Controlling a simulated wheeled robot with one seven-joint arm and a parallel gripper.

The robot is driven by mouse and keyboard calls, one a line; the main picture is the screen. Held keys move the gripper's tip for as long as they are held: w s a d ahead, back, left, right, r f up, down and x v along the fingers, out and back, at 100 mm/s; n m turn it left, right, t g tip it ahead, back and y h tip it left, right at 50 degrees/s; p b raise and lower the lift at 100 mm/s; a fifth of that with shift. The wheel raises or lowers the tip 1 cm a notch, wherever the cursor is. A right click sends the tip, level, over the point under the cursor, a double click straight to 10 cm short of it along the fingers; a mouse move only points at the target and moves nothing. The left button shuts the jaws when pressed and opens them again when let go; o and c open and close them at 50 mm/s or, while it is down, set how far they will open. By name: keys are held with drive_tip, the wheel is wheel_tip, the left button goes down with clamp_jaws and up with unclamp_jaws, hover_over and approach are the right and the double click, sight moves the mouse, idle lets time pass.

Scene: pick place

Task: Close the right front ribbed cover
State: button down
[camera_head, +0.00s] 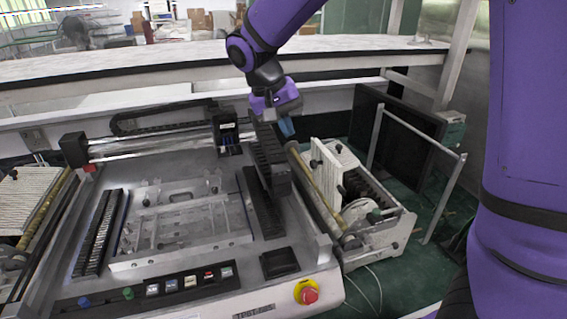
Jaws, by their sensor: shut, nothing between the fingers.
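The machine (300,250) has a black ribbed cover (271,160) on the right of its bed. This cover stands raised, tilted up from a dark ribbed strip (262,208) that lies on the bed beneath it. My gripper (287,128) is shut and empty, pointing down at the upper right of the raised cover. Its blue fingertips look very near the cover's top edge; I cannot tell if they touch it. The gripper body hides part of the cover's top end.
Another black ribbed cover (97,232) lies flat on the bed's left. A clear fixture plate (180,220) sits between. A feeder unit (360,205) stands right of the machine. A red stop button (308,292) is at the front right corner. A rail (155,145) crosses the back.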

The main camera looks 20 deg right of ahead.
drive_tip(key=w+x, duration=0.1)
drive_tip(key=x, duration=1)
drive_tip(key=shift+d+h, duration=0.3)
drive_tip(key=shift+d, duration=0.05)
drive_tip(key=shift+w+f, duration=0.1)
drive_tip(key=shift+d+r+y, duration=0.3)
drive_tip(key=shift+d+y, duration=0.15)
drive_tip(key=shift+d, duration=0.15)
drive_tip(key=shift+d+r+y, duration=0.3)
drive_tip(key=shift+d+y, duration=0.15)
drive_tip(key=shift+d, duration=0.2)
drive_tip(key=d+f+y, duration=0.3)
drive_tip(key=d+y, duration=0.4)
drive_tip(key=d, duration=0.1)
drive_tip(key=d+f+y, duration=0.3)
drive_tip(key=d+y, duration=0.5)
drive_tip(key=d, duration=0.1)
drive_tip(key=shift+d, duration=0.3)
